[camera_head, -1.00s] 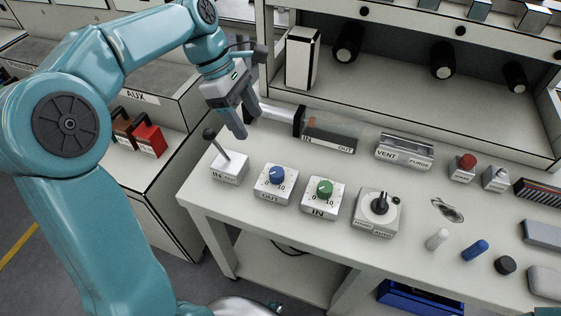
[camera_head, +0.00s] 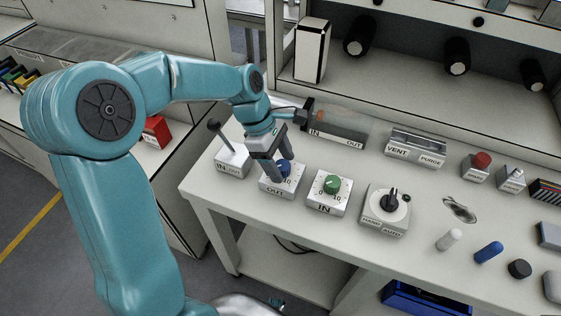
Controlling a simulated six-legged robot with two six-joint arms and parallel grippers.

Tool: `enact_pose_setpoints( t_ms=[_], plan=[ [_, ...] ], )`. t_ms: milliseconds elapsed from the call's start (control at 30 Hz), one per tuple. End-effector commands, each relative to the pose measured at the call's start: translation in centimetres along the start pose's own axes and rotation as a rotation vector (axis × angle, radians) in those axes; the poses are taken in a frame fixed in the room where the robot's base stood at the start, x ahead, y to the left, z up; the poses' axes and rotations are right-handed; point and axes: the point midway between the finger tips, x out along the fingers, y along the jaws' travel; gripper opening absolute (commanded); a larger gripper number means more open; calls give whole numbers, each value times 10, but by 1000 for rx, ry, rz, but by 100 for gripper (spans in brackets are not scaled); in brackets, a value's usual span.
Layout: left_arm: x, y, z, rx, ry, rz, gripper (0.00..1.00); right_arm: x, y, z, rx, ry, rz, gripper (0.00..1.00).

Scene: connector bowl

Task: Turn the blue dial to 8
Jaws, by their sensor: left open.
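The blue dial (camera_head: 284,169) sits on a white box labelled OUT (camera_head: 275,192) near the front left of the bench. My left gripper (camera_head: 280,176) is open and points down at the dial, with its fingers around or just above it. The fingers cover part of the dial and its scale, so its pointer setting cannot be read. Whether the fingers touch the dial cannot be told. My right gripper is not in view.
A lever box (camera_head: 233,160) stands close left of the dial. A green dial (camera_head: 332,184) on the IN box stands close right, then a black rotary switch (camera_head: 390,200). A clear cylinder (camera_head: 340,125) lies behind. Loose pegs (camera_head: 488,251) lie front right.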

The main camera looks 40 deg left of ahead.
Motion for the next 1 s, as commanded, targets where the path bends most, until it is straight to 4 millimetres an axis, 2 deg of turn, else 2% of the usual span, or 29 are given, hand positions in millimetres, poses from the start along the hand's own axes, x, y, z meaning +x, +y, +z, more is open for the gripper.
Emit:
enact_pose_setpoints(
  t_ms=[267,300,367,400,467,767,1000],
  plan=[
    [2,1,0,0,0,0,64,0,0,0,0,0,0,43],
    [2,1,0,0,0,0,58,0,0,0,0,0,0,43],
    [2,1,0,0,0,0,38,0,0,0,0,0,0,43],
    [2,1,0,0,0,0,25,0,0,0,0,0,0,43],
    [2,1,0,0,0,0,8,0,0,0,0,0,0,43],
    [1,1,0,24,0,-10,8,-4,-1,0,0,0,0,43],
    [-2,2,2,135,0,-58,9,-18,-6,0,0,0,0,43]
  ],
)
